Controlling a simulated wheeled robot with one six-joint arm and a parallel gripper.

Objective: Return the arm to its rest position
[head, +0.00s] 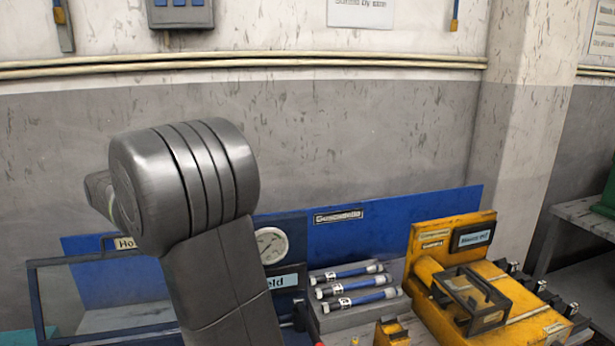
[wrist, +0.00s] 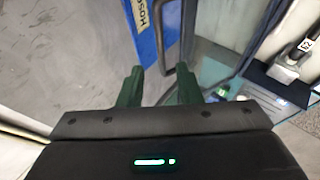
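In the head view my arm (head: 190,190) rises across the left half of the picture, its grey joint in front of the wall and part of the bench. My gripper is not in the head view. In the wrist view my gripper (wrist: 158,85) points ahead with its two green fingers apart. Nothing is seen held between them. A dark frame bar and a blue panel lie beyond the fingertips. I cannot tell how far off they are.
A framed glass guard (head: 33,290) stands at the left by a pressure gauge (head: 270,245). Several blue-and-silver cylinders (head: 356,286) lie in a grey rack. A yellow machine (head: 430,275) stands at the right.

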